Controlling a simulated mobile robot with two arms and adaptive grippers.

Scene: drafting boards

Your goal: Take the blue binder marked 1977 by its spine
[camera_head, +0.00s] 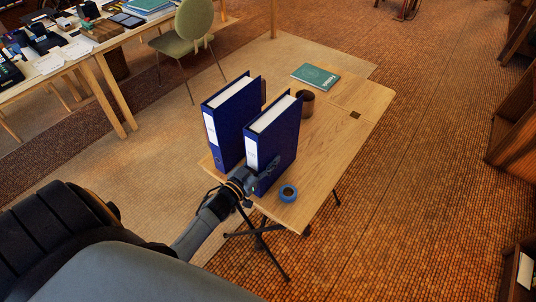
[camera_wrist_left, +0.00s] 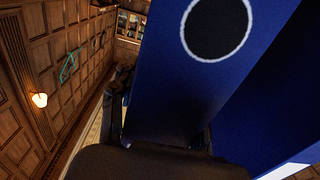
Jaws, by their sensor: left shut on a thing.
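Two blue binders stand upright side by side on a small wooden table: a left one (camera_head: 232,128) and a right one (camera_head: 283,148). Each has a white label on its spine, too small to read. My left gripper (camera_head: 262,168) is shut on the right binder low at its spine end. In the left wrist view the held binder (camera_wrist_left: 170,85) fills the middle, with a dark round finger hole ringed in white, between the gripper's fingers (camera_wrist_left: 165,138). Another blue surface (camera_wrist_left: 275,95) stands to its right. My right gripper is not in view.
A green chair (camera_head: 190,25) stands behind.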

